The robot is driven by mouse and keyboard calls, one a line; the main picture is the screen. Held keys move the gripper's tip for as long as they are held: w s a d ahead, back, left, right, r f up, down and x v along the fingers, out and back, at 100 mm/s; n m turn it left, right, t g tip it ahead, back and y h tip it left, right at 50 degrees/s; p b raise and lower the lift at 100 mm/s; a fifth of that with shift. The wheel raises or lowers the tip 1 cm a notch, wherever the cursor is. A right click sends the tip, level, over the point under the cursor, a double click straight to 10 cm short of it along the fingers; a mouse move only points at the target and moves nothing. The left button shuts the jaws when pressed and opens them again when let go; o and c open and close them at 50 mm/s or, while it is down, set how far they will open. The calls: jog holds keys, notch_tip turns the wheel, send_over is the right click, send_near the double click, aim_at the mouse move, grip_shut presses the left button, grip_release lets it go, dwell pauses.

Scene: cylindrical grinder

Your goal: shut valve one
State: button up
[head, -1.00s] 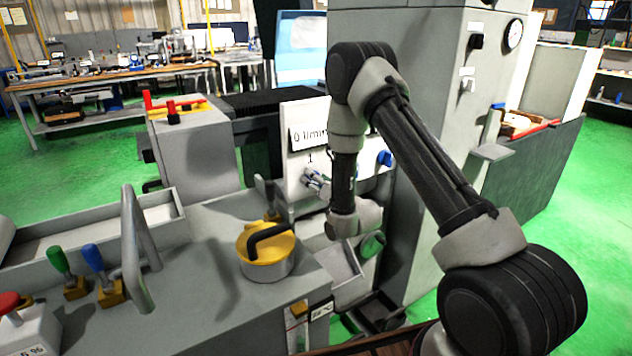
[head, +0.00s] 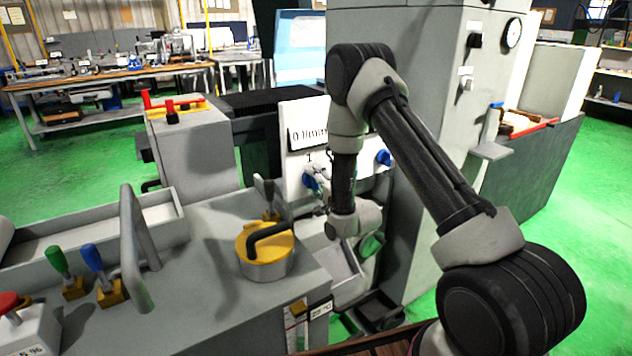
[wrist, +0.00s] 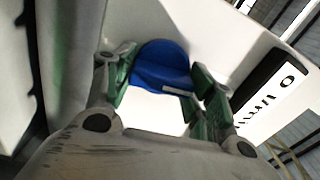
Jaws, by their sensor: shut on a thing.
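Valve one is a blue knob (head: 311,181) below the number 1 on a white panel (head: 293,168). In the wrist view the blue knob (wrist: 160,62) sits between the green-padded fingers of my gripper (wrist: 163,78). The gripper is shut on it, with a finger on either side. In the head view my gripper (head: 322,186) is at the panel front and partly hides the knob. A second blue knob (head: 384,157) is to the right, beside my arm. The display sign (head: 308,136) above reads 0 l/min.
A yellow-topped round part with a black handle (head: 265,250) stands on the grey machine bed left of the gripper. Green (head: 58,263) and blue levers (head: 92,256) and a grey bar handle stand farther left. A tall grey cabinet (head: 420,130) is behind my arm.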

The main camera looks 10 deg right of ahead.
jog(key=shift+m, duration=0.6)
jog(key=shift+f, duration=0.1)
jog(key=o, duration=1)
jog(key=v, duration=1.2)
